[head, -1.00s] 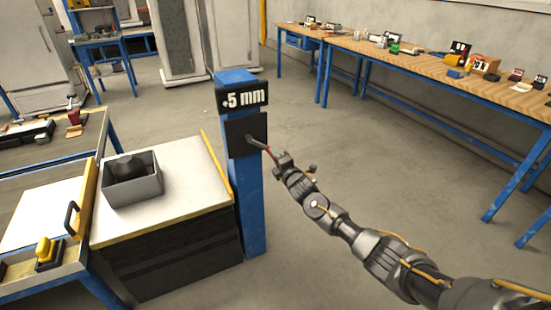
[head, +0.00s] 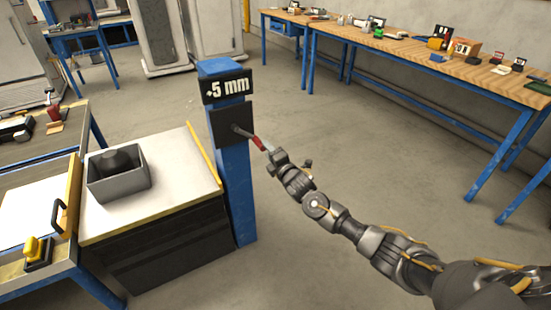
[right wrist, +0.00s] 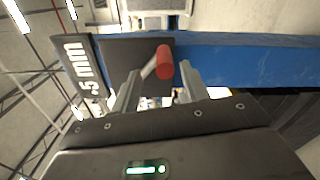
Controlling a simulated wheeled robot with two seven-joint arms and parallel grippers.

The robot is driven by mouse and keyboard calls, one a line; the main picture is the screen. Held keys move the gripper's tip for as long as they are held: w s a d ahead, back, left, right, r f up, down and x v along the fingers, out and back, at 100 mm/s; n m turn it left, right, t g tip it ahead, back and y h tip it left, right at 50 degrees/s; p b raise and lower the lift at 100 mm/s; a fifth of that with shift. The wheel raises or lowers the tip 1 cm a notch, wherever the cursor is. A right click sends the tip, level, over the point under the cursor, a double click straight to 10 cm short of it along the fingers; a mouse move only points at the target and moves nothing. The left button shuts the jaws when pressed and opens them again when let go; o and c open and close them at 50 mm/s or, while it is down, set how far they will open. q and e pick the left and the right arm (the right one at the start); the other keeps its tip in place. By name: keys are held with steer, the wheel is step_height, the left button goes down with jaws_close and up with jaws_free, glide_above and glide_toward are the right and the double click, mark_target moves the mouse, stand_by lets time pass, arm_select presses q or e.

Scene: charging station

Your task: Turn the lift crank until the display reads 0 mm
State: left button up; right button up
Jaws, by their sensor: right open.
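The display (head: 227,87) on top of the blue post (head: 236,190) reads +5 mm. Below it, on a dark plate (head: 221,124), is the lift crank (head: 246,133), with a grey arm and a red handle (head: 259,143) pointing right and slightly down. My right gripper (head: 269,153) is open just beyond the handle's end. In the right wrist view the red handle (right wrist: 164,62) shows between the two fingers of the gripper (right wrist: 157,78), with gaps on either side; the display (right wrist: 84,72) appears sideways. My left gripper is not in view.
Left of the post is a cabinet with a white top (head: 170,190) carrying a grey box (head: 118,187) with a dark object inside. A workbench (head: 400,50) with several small items stands at the back right. The floor right of the post is clear.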

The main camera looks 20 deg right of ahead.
steer(key=s, duration=0.3)
steer(key=s+d, duration=0.1)
steer(key=s, duration=0.1)
steer(key=shift+s, duration=0.35)
